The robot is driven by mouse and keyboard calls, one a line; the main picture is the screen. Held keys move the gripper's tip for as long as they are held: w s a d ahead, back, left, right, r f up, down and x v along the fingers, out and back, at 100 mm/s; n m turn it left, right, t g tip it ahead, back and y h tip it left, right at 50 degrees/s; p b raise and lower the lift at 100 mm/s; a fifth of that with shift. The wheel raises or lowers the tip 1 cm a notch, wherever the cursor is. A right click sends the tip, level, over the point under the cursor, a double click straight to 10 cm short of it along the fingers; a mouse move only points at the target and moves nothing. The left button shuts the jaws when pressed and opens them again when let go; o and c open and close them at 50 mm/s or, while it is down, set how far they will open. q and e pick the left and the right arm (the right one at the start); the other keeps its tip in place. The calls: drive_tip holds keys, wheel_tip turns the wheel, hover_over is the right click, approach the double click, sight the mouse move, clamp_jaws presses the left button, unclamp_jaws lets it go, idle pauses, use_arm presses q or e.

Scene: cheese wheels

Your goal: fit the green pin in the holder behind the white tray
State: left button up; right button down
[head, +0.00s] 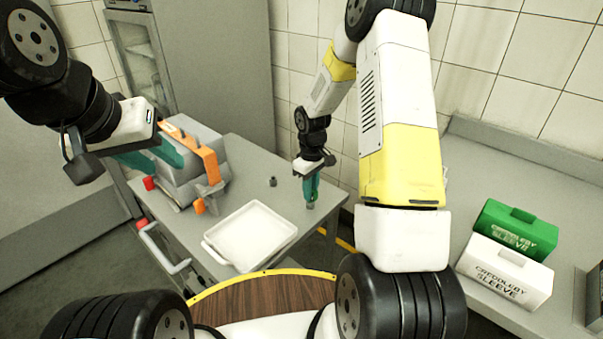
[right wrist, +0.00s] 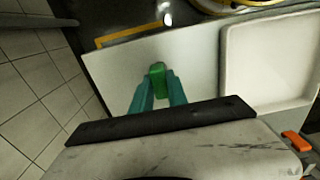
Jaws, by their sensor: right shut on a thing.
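The green pin (right wrist: 157,72) is between the teal fingertips of my right gripper (right wrist: 158,84), which is shut on it. In the head view my right gripper (head: 311,190) points down over the right part of the grey table, right of the white tray (head: 252,236); the pin is mostly hidden by the fingers there. A small dark grey piece (head: 273,181) stands on the table behind the tray, left of the right gripper and apart from it; it looks like the holder. My left gripper (head: 152,156) has its teal fingers apart, near the slicer, and looks empty.
A grey machine with an orange bar (head: 196,150) stands on the left of the table (head: 245,160). A green box (head: 516,229) and a white box (head: 504,270) stand on the right counter. The table between the tray and its back edge is mostly clear.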

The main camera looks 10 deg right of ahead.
drive_tip(key=c, duration=1.2)
unclamp_jaws()
drive_tip(key=shift+c, duration=0.2)
drive_tip(key=shift+r, duration=3.85)
drive_tip(key=shift+r, duration=0.1)
drive_tip(key=s+r+m+t, duration=0.1)
drive_tip(key=s+r+m, duration=0.1)
drive_tip(key=s+r, duration=0.45)
drive_tip(key=s+r+m+t, duration=0.1)
drive_tip(key=s+r+t, duration=0.15)
drive_tip(key=r, duration=0.75)
drive_tip(key=s+a+r+m+t+y, duration=0.1)
drive_tip(key=s+r+m, duration=0.1)
drive_tip(key=s, duration=0.5)
drive_tip(key=s+a+r+m+t+y, duration=0.1)
drive_tip(key=s+r+m, duration=0.1)
drive_tip(key=s+r, duration=0.3)
drive_tip(key=s, duration=0.3)
drive_tip(key=shift+s+r+t, duration=0.15)
drive_tip(key=shift+t, duration=0.2)
